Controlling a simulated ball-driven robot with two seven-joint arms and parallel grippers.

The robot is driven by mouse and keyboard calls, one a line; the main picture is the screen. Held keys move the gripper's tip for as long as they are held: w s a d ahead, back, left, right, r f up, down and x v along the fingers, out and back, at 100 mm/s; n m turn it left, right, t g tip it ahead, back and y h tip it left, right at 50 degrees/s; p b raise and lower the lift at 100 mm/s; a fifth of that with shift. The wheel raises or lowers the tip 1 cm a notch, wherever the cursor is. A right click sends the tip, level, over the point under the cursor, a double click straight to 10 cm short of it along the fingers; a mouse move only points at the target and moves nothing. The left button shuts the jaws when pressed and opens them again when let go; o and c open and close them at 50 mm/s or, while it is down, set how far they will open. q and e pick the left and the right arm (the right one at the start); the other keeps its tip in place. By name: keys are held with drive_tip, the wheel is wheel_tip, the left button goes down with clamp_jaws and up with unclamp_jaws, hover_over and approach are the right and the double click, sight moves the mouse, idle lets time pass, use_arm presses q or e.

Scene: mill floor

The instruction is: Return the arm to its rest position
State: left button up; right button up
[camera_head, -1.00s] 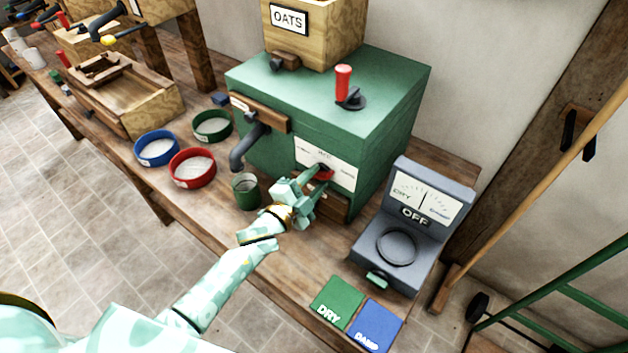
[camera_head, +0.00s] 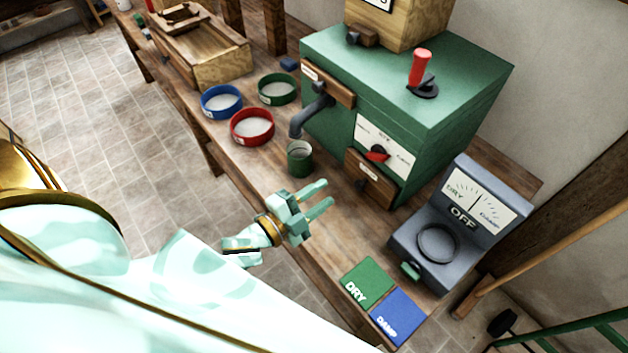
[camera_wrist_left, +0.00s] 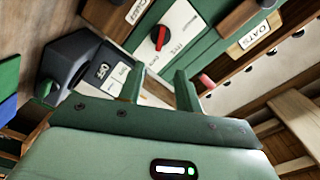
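My left gripper (camera_head: 325,198) is in the middle of the head view, over the front part of the bench. Its two pale green fingers are apart, with nothing between them. In the left wrist view, the gap between the fingers (camera_wrist_left: 159,80) is empty too. The green mill (camera_head: 403,95) stands beyond the gripper. Its red-pointer dial (camera_head: 377,154) is clear of the fingers, and the dial also shows in the left wrist view (camera_wrist_left: 161,38). My right gripper is in neither view.
A grey meter (camera_head: 450,230) marked OFF stands right of the gripper, with a green DRY card (camera_head: 367,281) and a blue DAMP card (camera_head: 398,313) in front. A green cup (camera_head: 299,160) and red (camera_head: 252,127), blue and green sieves lie beyond. Open floor is on the left.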

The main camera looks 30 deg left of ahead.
use_arm(q)
drive_tip(key=shift+s+a, duration=0.25)
drive_tip(key=shift+s, duration=0.35)
